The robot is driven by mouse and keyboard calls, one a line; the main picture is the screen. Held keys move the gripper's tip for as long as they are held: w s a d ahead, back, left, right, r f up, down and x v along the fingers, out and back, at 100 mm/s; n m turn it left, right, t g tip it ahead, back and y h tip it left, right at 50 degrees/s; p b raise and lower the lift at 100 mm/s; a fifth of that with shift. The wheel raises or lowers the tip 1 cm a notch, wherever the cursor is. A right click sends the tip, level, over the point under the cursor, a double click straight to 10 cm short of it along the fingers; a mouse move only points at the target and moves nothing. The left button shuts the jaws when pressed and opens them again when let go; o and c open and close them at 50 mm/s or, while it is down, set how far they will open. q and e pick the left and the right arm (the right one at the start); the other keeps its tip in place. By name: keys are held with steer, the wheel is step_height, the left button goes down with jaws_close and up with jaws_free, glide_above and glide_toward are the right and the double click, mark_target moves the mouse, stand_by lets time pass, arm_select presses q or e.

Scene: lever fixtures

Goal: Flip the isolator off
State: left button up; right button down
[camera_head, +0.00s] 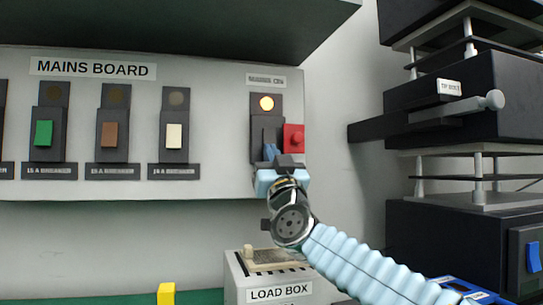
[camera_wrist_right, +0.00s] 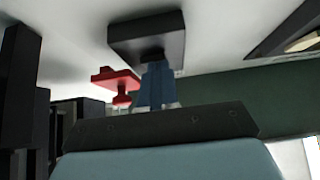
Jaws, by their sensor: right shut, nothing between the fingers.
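The isolator (camera_head: 265,118) is a dark upright housing at the right end of the white mains board, with a lit amber lamp (camera_head: 267,103) at its top. Its lower half, where a lever would be, is largely hidden by my right gripper (camera_head: 270,153). That gripper is shut and empty, its fingertips up against or just in front of the isolator; I cannot tell if they touch. In the right wrist view the shut blue fingers (camera_wrist_right: 156,87) point at a dark block (camera_wrist_right: 147,35). My left gripper is not in view.
A red knob block (camera_head: 293,139) sits close right of the isolator; it shows red in the wrist view (camera_wrist_right: 117,85). Green (camera_head: 43,133), brown (camera_head: 109,134) and cream (camera_head: 174,136) breakers with unlit lamps are leftward. A load box (camera_head: 279,293) stands below; dark cabinets (camera_head: 465,95) fill the right.

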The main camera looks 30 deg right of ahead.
steer(key=shift+w+d+f, duration=0.15)
steer(key=shift+w+f, duration=0.05)
steer(key=shift+w, duration=0.3)
steer(key=s+a+f+b, duration=0.1)
steer(key=s+a, duration=0.1)
steer(key=s, duration=0.5)
steer(key=s+a+f+b, duration=0.1)
steer(key=s+f, duration=0.1)
steer(key=s, duration=0.6)
steer(key=shift+s+a, duration=0.25)
steer(key=shift+a, duration=0.1)
steer(key=shift+f, duration=0.1)
